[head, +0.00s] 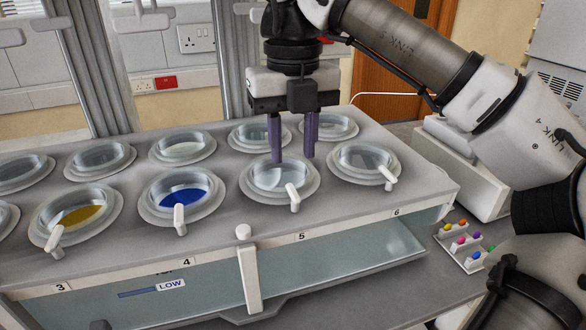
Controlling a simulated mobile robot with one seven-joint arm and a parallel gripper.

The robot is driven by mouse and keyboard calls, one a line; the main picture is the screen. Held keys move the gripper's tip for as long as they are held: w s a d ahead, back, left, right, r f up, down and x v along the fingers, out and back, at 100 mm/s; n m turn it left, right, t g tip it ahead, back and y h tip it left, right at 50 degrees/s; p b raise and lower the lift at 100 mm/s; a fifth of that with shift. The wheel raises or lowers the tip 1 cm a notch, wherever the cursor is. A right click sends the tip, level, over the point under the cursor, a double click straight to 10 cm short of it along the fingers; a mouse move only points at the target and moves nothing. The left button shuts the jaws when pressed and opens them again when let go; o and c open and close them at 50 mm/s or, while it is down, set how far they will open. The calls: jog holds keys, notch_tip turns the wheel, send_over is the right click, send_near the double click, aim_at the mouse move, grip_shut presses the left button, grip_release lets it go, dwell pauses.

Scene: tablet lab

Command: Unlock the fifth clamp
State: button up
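The fifth clamp (293,193) is a small white lever at the front rim of the round vessel (262,180) behind the label 5 (301,237). It leans slightly, with its rounded lower end toward the front edge of the bath's top. My gripper (293,159) points down over the rear part of that vessel, behind and above the clamp. Its two purple fingers are apart with nothing visible between them. The fingers look clear of the clamp; their exact height above the vessel is hard to tell.
Similar clamps stand at stations 3 (55,239), 4 (179,217) and 6 (387,176). The station 4 vessel holds blue liquid (180,198), station 3 yellow (82,215). A rack of coloured pieces (463,242) is at right.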

aim_at(293, 190)
jog(key=shift+s+f+p, duration=0.15)
jog(key=shift+f+p, duration=0.3)
jog(key=shift+f, duration=3.15)
grip_shut()
